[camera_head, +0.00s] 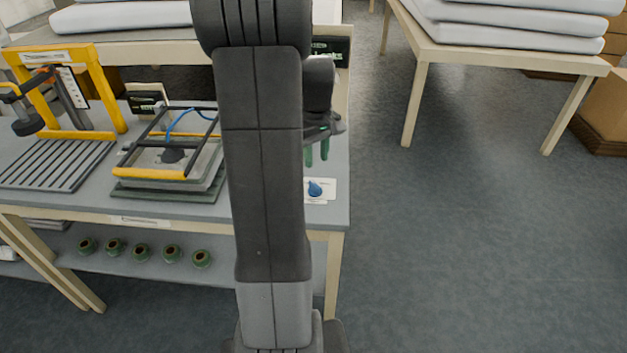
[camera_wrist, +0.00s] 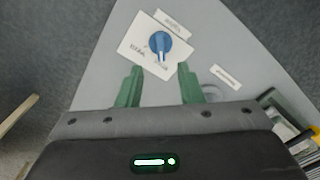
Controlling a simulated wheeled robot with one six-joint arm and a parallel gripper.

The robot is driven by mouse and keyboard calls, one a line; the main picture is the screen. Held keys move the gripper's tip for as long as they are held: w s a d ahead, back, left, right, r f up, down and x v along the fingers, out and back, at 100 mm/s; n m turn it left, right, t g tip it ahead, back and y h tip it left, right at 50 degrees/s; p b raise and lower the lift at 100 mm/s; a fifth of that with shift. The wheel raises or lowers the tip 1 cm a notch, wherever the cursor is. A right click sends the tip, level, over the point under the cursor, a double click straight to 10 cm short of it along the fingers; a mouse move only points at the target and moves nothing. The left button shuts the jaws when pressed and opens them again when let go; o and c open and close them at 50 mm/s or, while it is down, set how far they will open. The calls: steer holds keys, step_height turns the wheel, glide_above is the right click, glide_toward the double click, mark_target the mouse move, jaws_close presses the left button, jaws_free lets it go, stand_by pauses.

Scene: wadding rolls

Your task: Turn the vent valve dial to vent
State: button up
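The vent valve dial (camera_wrist: 159,42) is a blue knob with a white pointer line, on a white label plate (camera_wrist: 133,52) with printed words too small to read surely. In the wrist view the pointer line runs down toward my gripper. The dial also shows in the head view (camera_head: 315,188), at the table's right end. My gripper (camera_wrist: 160,72) has two green fingers spread wide apart, with nothing between them. The fingertips are just short of the dial in the wrist view. In the head view the gripper (camera_head: 316,158) is above the dial, partly hidden by my arm.
On the workbench (camera_head: 75,205) stand a yellow-framed press (camera_head: 103,88) and a black frame with a yellow bar (camera_head: 150,172). Several green rings (camera_head: 142,251) lie on the lower shelf. A second table (camera_head: 500,58) holds white rolls or pads. The floor between is clear.

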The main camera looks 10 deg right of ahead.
mark_target(316, 185)
step_height(316, 185, down, 10)
steer(key=shift+r, duration=0.15)
steer(key=shift+c, duration=0.4)
jaws_close()
